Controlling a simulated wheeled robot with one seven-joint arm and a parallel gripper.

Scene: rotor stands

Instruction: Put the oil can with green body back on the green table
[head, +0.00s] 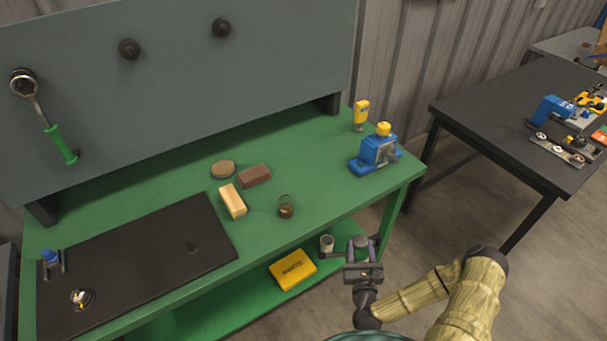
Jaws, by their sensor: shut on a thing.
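My gripper (361,251) is at the lower middle right, in front of the green table's right end and lower in the picture than its top. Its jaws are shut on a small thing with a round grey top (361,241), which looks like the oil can. The fingers hide most of its body, so its green colour is not clear. The green table (325,182) has a bare stretch of top between the small glass and the blue device.
On the table are a small glass (286,206), a tan block (233,201), a brown block (254,176), a blue device (376,152), a yellow-topped bottle (361,115) and a black mat (150,262). A yellow box (293,269) and a grey cup (327,243) show below the table's front edge.

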